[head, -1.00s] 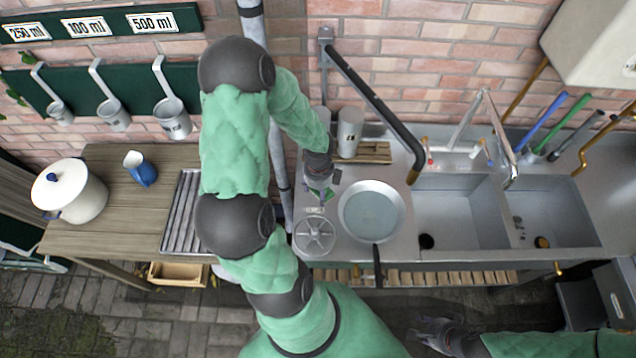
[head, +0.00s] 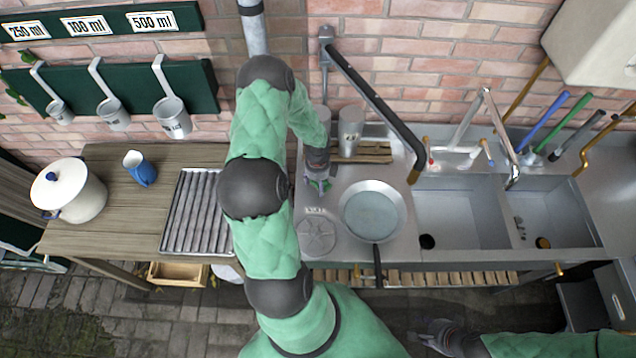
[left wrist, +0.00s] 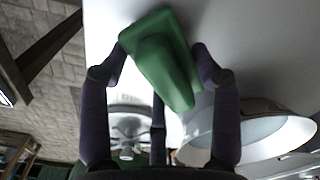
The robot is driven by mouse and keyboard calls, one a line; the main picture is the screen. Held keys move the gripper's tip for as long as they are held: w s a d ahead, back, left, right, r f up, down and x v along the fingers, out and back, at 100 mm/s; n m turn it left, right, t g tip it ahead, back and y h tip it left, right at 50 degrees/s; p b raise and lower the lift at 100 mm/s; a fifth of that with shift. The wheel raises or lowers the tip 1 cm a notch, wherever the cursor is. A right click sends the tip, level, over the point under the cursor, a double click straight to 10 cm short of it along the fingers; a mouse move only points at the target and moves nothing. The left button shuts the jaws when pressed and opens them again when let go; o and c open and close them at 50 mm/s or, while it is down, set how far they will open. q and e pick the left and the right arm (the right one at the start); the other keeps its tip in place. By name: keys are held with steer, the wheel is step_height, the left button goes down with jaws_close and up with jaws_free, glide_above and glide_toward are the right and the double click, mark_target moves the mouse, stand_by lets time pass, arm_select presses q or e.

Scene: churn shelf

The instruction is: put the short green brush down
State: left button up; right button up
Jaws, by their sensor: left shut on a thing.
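The short green brush (left wrist: 165,60) is between the fingers of my left gripper (left wrist: 158,65) in the left wrist view, with a broad green block at one end and a tapering part. In the head view my left gripper (head: 318,186) is over the steel counter, left of the pan, and only a little green shows at its fingertips. It is shut on the brush. I cannot tell whether the brush touches the counter. My right gripper (head: 436,336) is low in the head view, in front of the counter, away from the brush; its finger state is unclear.
A shallow pan (head: 373,211) is right of my left gripper, its dark handle over the front edge. A round grey disc (head: 317,237) lies in front of the gripper. Metal cups (head: 350,132) stand behind on a slatted board (head: 372,152). A double sink (head: 460,211) is right.

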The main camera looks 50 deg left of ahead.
arm_select(q)
steer(key=shift+f, duration=0.15)
steer(key=shift+f, duration=0.1)
steer(key=shift+f, duration=0.1)
steer(key=o, duration=1)
steer(key=shift+w+r, duration=0.1)
steer(key=shift+r, duration=0.3)
step_height(320, 180, up, 12)
steer(key=shift+f+p, duration=0.2)
steer(key=shift+p, duration=0.7)
